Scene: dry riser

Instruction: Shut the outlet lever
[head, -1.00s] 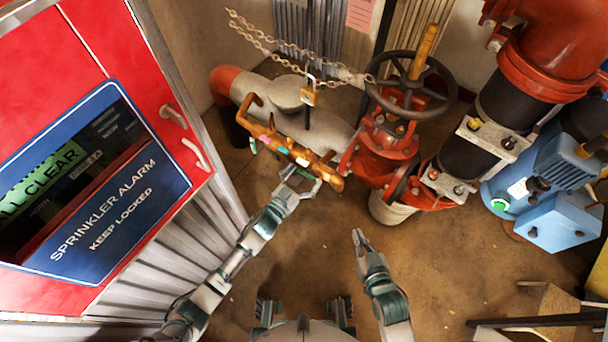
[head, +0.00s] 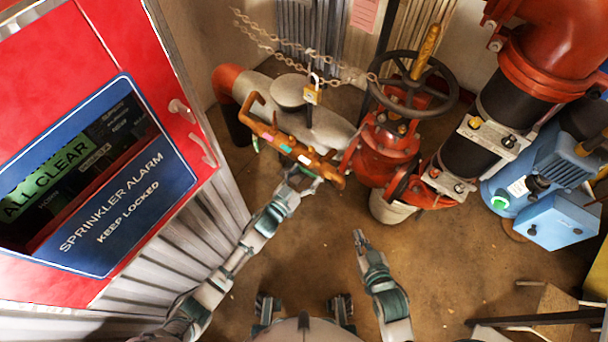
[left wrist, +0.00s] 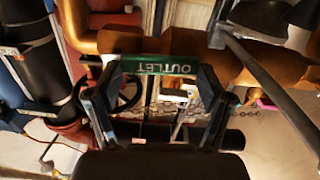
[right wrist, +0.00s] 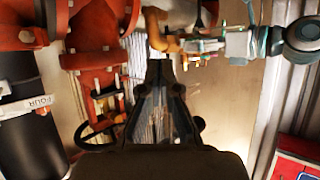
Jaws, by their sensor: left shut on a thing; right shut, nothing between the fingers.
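The outlet lever (left wrist: 165,68) has a green tag reading OUTLET, upside down in the left wrist view. It is by the right end of the orange-brown pipe assembly (head: 270,133) in the head view, largely hidden there by my left gripper (head: 305,181). In the left wrist view my left gripper (left wrist: 161,76) has its fingers on either side of the tag, shut on the lever. My right gripper (head: 360,238) is shut and empty above the floor, to the right of and nearer than the lever. Its closed fingers also show in the right wrist view (right wrist: 160,78).
A red valve (head: 388,150) with a black handwheel (head: 449,90) stands right of the pipe. A chain with a brass padlock (head: 312,95) hangs behind. The red alarm cabinet (head: 165,60) is close on the left, a blue motor (head: 560,175) on the right. The middle floor is clear.

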